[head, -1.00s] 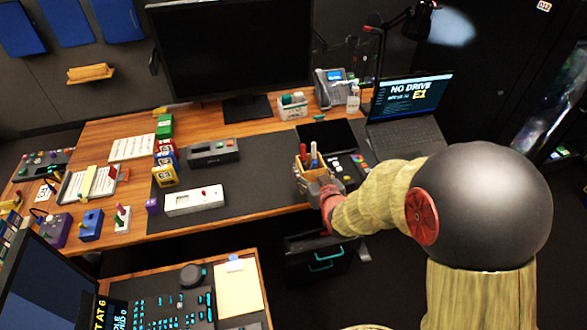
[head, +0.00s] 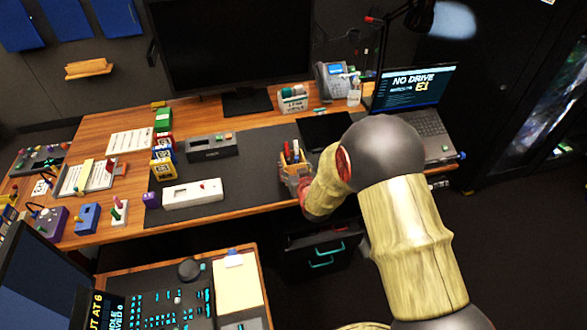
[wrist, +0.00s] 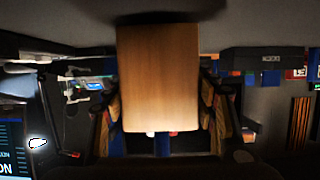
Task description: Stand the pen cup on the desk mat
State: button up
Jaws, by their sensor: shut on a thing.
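The pen cup (head: 293,165), a tan wooden holder with pens poking out of its top, is at the front right part of the dark desk mat (head: 250,160) in the head view. My gripper (head: 296,178) is shut on it, with a finger on each side. In the wrist view, the pen cup's flat wooden wall (wrist: 158,78) fills the middle between my fingers. The cup looks about upright in the head view. I cannot tell whether its base touches the mat. My gripper and arm hide its lower part.
A white device (head: 193,194) and a grey box (head: 209,147) stand on the mat to the cup's left. A black tablet (head: 322,131) lies behind it, and a laptop (head: 418,115) stands to the right. Mat between the cup and the devices is clear.

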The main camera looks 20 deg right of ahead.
jog(key=shift+f, duration=0.35)
jog(key=shift+f, duration=0.15)
jog(key=o, duration=1.3)
jog(key=shift+c, duration=0.2)
